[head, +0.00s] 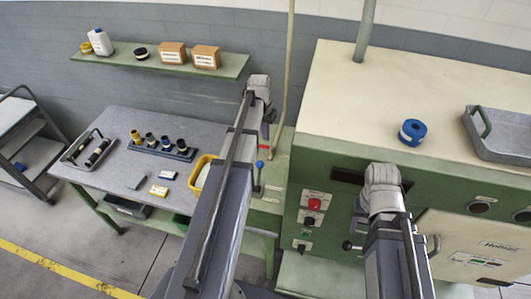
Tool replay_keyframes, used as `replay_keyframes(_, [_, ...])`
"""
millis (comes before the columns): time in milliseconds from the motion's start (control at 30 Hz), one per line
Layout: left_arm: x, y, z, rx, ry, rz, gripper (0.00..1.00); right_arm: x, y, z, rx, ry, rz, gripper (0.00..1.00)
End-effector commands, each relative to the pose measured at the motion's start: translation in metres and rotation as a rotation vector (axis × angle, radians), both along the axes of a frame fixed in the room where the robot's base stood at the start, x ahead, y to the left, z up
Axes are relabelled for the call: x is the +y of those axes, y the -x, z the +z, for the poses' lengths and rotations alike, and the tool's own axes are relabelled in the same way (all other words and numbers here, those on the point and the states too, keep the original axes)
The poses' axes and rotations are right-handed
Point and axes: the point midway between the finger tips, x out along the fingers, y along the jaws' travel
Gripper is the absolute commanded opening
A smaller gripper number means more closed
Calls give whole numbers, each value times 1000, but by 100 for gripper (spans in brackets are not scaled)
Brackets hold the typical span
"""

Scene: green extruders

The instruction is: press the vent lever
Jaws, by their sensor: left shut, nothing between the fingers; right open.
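A small lever with a blue ball knob (259,163) stands upright on the green ledge between the grey table and the green machine; I take it for the vent lever, but no label on it is readable. My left gripper (267,132) is shut and empty, pointing down just above and slightly right of the knob, seemingly apart from it. The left forearm covers part of the area to the left. My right gripper (357,223) is open in front of the machine's front panel, partly hidden by its wrist. A black-knobbed handle (347,245) shows just below it.
The green machine (335,125) carries a blue spool (412,132) and a grey tray (500,138) on top. A red button (314,204) is on its front. The grey table (120,185) holds a spool rack (162,150) and a yellow bin (200,168). A shelf (228,66) hangs behind.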

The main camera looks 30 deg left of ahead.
Motion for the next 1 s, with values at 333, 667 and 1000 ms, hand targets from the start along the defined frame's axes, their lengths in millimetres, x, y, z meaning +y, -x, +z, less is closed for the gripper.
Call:
replay_keyframes(333, [0,0,-3,0,0,0,0,0,0,-3,0,0,1,50])
replay_keyframes(667, [-1,-2,-30,0,0,1,0,0,0,-30,0,1,15,50])
replay_keyframes(1000, [-3,-6,-77,0,0,1,0,-1,-1,-77,0,2,35,50])
